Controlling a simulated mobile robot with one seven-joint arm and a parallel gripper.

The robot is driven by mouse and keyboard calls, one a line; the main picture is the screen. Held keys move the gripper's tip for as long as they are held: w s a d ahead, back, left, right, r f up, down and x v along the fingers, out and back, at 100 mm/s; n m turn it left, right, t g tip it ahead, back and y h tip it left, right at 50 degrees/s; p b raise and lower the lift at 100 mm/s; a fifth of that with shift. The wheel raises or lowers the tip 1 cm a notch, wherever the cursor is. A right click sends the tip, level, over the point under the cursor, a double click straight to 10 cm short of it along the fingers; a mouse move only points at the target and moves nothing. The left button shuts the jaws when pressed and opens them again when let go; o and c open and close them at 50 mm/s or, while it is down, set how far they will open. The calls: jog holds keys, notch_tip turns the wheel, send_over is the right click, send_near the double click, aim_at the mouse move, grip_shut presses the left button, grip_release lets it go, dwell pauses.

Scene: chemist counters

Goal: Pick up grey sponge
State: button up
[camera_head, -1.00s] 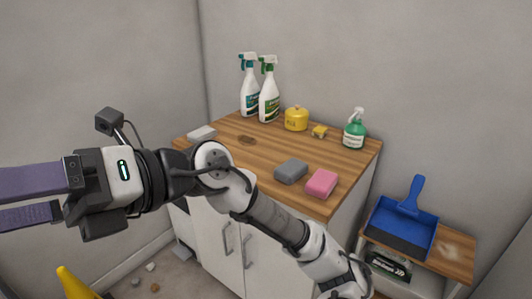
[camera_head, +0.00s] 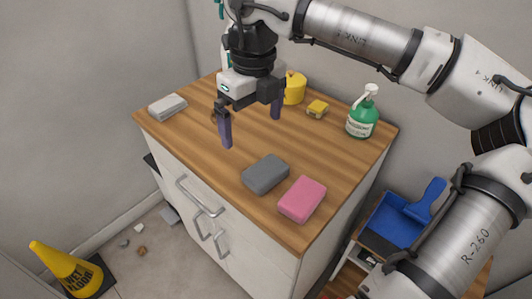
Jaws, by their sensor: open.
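The grey sponge (camera_head: 265,174) is a dark grey block lying flat on the wooden counter (camera_head: 185,147), close to its front edge. A pink sponge (camera_head: 302,199) lies just to its right and nearer the front. My gripper (camera_head: 251,132) points down above the counter, behind and a little left of the grey sponge. Its two purple fingers are spread wide with nothing between them. The grey sponge is in full view and the fingers appear apart from it.
A light grey block (camera_head: 168,107) lies at the counter's left. A yellow container (camera_head: 294,88), a small yellow item (camera_head: 317,109) and a green bottle (camera_head: 363,116) stand at the back. A blue dustpan (camera_head: 398,225) is at lower right, and a yellow wet-floor sign (camera_head: 66,270) is on the floor.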

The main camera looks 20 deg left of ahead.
jog(key=w, duration=0.1)
send_over(260, 165)
jog(key=f, duration=0.8)
jog(key=shift+s+d+f+p, duration=0.1)
jog(key=shift+s+d+p, duration=0.1)
jog(key=shift+p, duration=0.2)
jog(key=shift+w+a+f+p, duration=0.15)
jog(key=shift+f+p, duration=0.25)
jog(key=shift+f, duration=0.95)
jog(key=shift+w+a+f+p, duration=0.1)
jog(key=shift+f+p, duration=0.3)
jog(key=shift+f, duration=0.95)
jog(key=c, duration=0.8)
jog(key=shift+r, duration=0.1)
